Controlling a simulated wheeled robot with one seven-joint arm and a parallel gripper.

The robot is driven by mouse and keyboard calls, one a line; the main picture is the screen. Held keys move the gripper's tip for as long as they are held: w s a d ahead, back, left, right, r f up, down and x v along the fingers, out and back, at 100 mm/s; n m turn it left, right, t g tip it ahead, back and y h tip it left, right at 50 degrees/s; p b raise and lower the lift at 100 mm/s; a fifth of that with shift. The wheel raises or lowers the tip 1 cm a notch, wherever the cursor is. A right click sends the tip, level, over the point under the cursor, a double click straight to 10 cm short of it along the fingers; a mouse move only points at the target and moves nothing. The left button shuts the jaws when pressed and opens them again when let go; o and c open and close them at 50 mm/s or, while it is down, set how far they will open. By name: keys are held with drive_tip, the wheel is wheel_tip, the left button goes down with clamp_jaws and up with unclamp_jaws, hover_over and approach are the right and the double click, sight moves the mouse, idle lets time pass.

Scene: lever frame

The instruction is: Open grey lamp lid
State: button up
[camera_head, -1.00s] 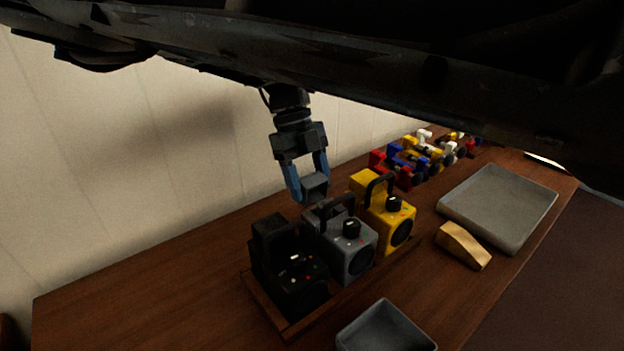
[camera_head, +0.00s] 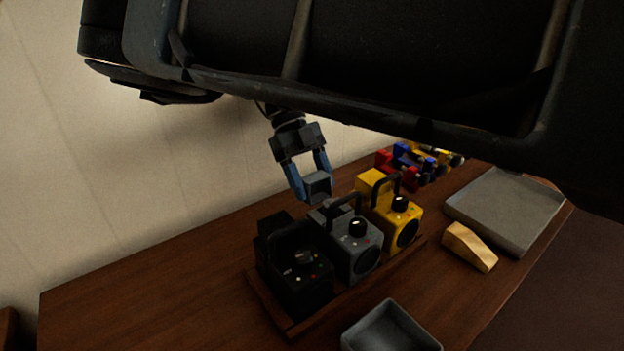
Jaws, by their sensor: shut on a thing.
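The grey lamp (camera_head: 358,255) stands in the middle of a row of three box-shaped lamps, with a dark handle and a black knob on top. My gripper (camera_head: 313,185) is above the back of this lamp, its two blue fingers pointing down. The fingers are shut on a small grey block, which looks like the grey lamp lid (camera_head: 318,186). The block is just above the lamp's rear part. I cannot tell whether it touches or is joined to the lamp.
A black lamp (camera_head: 300,285) stands left and a yellow lamp (camera_head: 378,215) right, close beside the grey one, on a wooden tray (camera_head: 288,326). A small grey bin (camera_head: 392,330), a tan wedge (camera_head: 470,248) and a grey tray (camera_head: 505,208) lie nearer the front edge. Wall behind.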

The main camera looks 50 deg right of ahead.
sight(322, 178)
drive_tip(key=o, duration=1)
drive_tip(key=r, duration=0.2)
drive_tip(key=r+b, duration=0.1)
drive_tip(key=r, duration=0.1)
drive_tip(key=shift+s+d+r, duration=0.2)
drive_tip(key=s+d+r, duration=0.2)
drive_tip(key=s+d+r+b, duration=0.1)
drive_tip(key=s+d+r, duration=0.1)
drive_tip(key=s+d, duration=0.1)
drive_tip(key=s+d+r, duration=0.2)
drive_tip(key=s, duration=0.1)
drive_tip(key=shift+d+r, duration=0.25)
drive_tip(key=shift+r, duration=0.05)
drive_tip(key=shift+s, duration=0.2)
